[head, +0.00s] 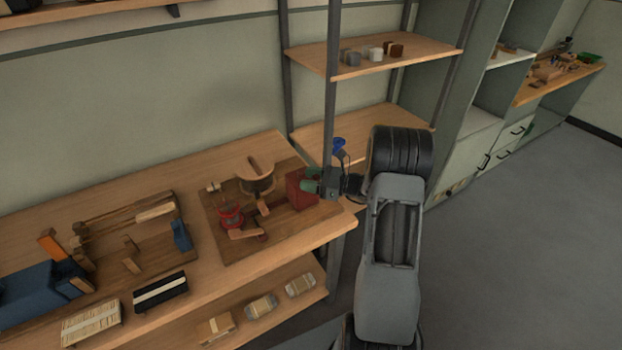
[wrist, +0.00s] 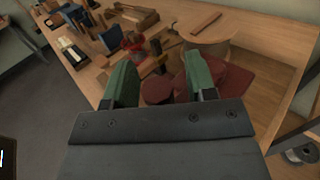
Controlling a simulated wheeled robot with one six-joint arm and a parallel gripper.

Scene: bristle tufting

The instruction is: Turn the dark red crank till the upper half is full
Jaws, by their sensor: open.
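A dark red block-like part (head: 300,190) stands at the right end of the wooden base board; I cannot tell whether it is the crank. In the wrist view, dark red rounded parts (wrist: 157,91) show between and behind my fingers. My gripper (head: 313,186) has green fingers, is open, and is close beside the dark red part; it also shows in the wrist view (wrist: 160,66). I cannot tell whether they touch. A round wooden-topped drum (head: 257,184) with a raised wooden bar stands behind. Its fill cannot be made out.
A brighter red round part (head: 231,216) and a wooden arm (head: 246,235) sit on the board's left. A blue-ended wooden fixture (head: 181,236) and a black-and-white block (head: 160,291) lie further left.

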